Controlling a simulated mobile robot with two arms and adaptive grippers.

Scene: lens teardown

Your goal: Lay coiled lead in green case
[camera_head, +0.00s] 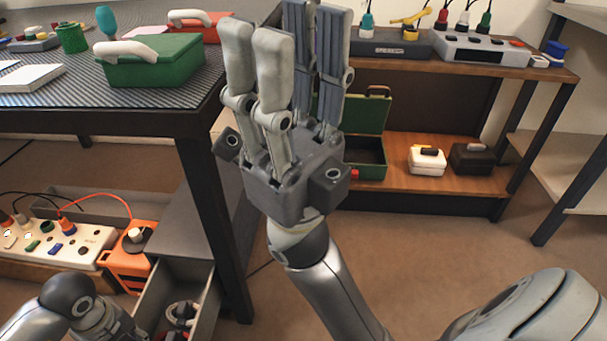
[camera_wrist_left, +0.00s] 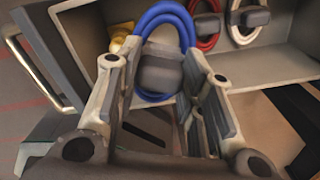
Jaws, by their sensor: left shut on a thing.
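A blue coiled lead (camera_wrist_left: 158,18) with a dark block (camera_wrist_left: 158,75) at its middle shows in the left wrist view. My left gripper (camera_wrist_left: 165,90) is shut on that block, with the fingers on either side, over a grey drawer. An open green case (camera_head: 368,116) stands on the wooden shelf, partly hidden behind my right gripper. A closed green case (camera_head: 155,62) with a white handle lies on the dark table. My right gripper (camera_head: 292,25) points up, open and empty, at mid-picture.
The open drawer (camera_head: 205,318) under the table holds more coiled leads, a red one (camera_wrist_left: 208,28) and a white one (camera_wrist_left: 245,25). A white power strip (camera_head: 60,240) and an orange box (camera_head: 130,262) stand left of it. White (camera_head: 427,162) and black (camera_head: 472,159) boxes stand right of the open case.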

